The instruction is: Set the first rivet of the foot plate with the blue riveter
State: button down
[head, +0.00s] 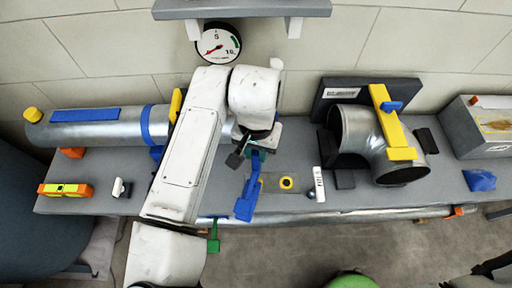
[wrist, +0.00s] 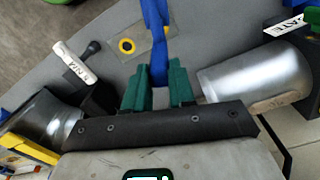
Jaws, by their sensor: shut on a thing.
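The blue riveter (head: 246,201) hangs from my gripper (head: 250,150) above the middle of the workbench in the head view. In the wrist view the green fingers of my gripper (wrist: 158,88) are shut on the blue riveter (wrist: 158,45), which extends away from them. I cannot tell whether the riveter touches the bench.
A silver elbow duct (head: 365,140) with a yellow bar stands at right. A silver pipe (head: 95,132) with blue bands lies at left. A white labelled piece (head: 319,184) is right of the ring. A yellow-orange level (head: 65,190) lies at front left. A gauge (head: 218,43) hangs behind.

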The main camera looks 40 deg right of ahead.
aim_at(256, 164)
jog(key=shift+f+b, duration=1.6)
jog(key=shift+f, duration=1.65)
jog(key=c, duration=0.9)
grip_release()
jog(key=shift+o, duration=0.2)
jog(key=shift+r+p, duration=1.95)
jog(key=shift+r, duration=0.5)
jog(key=shift+r+p, duration=0.4)
jog(key=shift+r, duration=1.65)
